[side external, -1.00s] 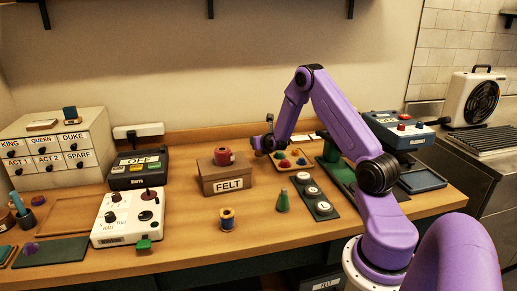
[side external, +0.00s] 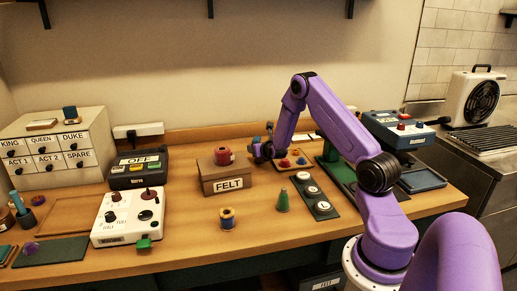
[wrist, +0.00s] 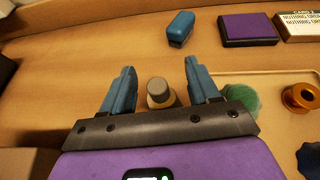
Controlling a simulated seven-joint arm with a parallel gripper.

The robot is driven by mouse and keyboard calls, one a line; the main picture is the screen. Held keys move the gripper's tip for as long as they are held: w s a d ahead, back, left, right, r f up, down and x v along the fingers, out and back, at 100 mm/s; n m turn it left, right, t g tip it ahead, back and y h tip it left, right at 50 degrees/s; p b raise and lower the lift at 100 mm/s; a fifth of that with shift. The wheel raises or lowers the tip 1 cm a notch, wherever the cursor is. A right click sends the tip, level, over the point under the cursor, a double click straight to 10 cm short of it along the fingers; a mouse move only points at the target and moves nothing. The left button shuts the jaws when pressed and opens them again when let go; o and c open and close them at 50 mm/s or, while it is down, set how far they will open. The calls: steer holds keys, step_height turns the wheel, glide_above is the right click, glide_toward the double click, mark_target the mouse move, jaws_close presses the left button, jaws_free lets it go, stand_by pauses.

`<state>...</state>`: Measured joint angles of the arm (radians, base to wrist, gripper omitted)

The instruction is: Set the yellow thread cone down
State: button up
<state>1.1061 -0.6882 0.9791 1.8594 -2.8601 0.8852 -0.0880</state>
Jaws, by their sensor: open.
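A small upright piece with a round tan-grey top (wrist: 160,90) stands between my fingers in the wrist view. It looks like a thread cone seen from above, but its yellow colour is not clear. My gripper (wrist: 159,66) has its blue fingers spread, with a gap visible on both sides of the piece. In the side view my gripper (side external: 262,152) is low over the table, just right of the FELT box. The piece cannot be made out there. A green cone (side external: 282,202) and a spool with yellow and blue parts (side external: 227,218) stand nearer the front.
The FELT box (side external: 224,182) carries a red spool (side external: 223,156). A shallow tray (wrist: 262,77) with a green round item (wrist: 243,98) and an orange spool (wrist: 300,98) lies right of my gripper. A blue block (wrist: 180,27) and purple box (wrist: 247,29) lie beyond.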

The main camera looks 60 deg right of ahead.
steer(key=shift+r, duration=0.2)
steer(key=s+a+r+m+g+h, duration=0.15)
steer(key=s+a+r+m, duration=0.25)
steer(key=s+a+r, duration=0.4)
steer(key=s+a+r+m+g+h, duration=0.15)
steer(key=s+a+r+m, duration=0.35)
steer(key=a, duration=0.5)
steer(key=s+a+m+g+y, duration=0.6)
steer(key=s+a+y, duration=0.5)
steer(key=s+a, duration=1.3)
steer(key=shift+s+a+m+g+y, duration=0.15)
steer(key=shift+a+m+g+y, duration=0.2)
steer(key=shift+a+g, duration=0.35)
steer(key=shift+d+r, duration=0.1)
steer(key=shift+d, duration=0.05)
